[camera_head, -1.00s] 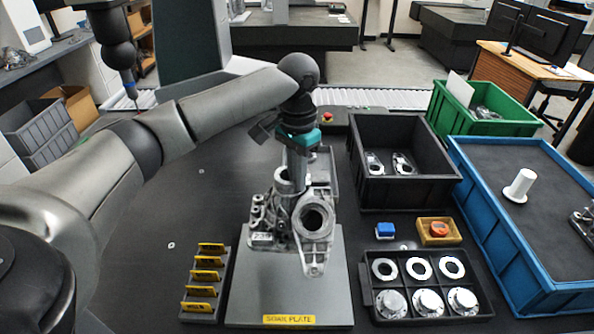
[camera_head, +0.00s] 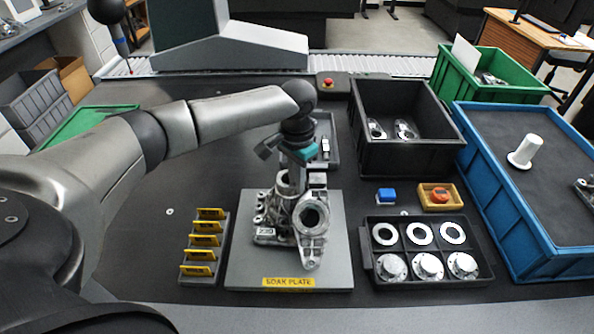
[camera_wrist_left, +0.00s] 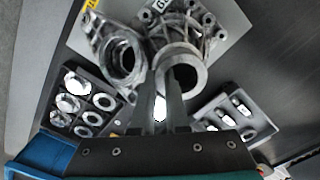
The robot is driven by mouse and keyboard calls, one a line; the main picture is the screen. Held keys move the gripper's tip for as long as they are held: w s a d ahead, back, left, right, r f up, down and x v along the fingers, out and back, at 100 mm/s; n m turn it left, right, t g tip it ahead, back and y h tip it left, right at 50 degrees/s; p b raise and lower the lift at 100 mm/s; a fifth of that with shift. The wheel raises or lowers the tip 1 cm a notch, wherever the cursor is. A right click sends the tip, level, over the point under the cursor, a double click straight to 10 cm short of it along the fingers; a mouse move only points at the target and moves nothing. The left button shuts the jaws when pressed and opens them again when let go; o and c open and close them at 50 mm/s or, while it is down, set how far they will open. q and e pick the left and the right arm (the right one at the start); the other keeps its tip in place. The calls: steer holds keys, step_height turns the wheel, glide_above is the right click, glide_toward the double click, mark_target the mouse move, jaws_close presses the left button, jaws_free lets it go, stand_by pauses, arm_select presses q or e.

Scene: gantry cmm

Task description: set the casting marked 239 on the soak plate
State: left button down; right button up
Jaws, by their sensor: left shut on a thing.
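The grey metal casting (camera_head: 306,222) has a white tag reading 239 on its left side. It is upright over the soak plate (camera_head: 240,272), a grey slab with a yellow label at its front edge. Its base appears to be at the plate's surface, though contact is hard to tell. My left gripper (camera_head: 291,180) comes down from above and is shut on the casting's upright tube. In the left wrist view the fingers (camera_wrist_left: 168,98) grip the wall of the casting's round collar (camera_wrist_left: 178,70). The right gripper is not in view.
A rack of yellow tags (camera_head: 207,240) stands left of the plate. Black (camera_head: 410,155), green (camera_head: 505,90) and blue (camera_head: 540,262) bins stand further right.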

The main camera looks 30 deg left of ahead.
arm_select(q)
steer(key=shift+w+f, duration=0.2)
steer(key=shift+f, duration=0.1)
steer(key=c, duration=1.3)
jaws_free()
steer(key=shift+s+f, duration=0.2)
steer(key=shift+f, duration=0.1)
steer(key=o, duration=0.4)
steer(key=shift+r, duration=0.1)
step_height(320, 180, up, 12)
steer(key=p, duration=0.2)
steer(key=shift+p, duration=0.3)
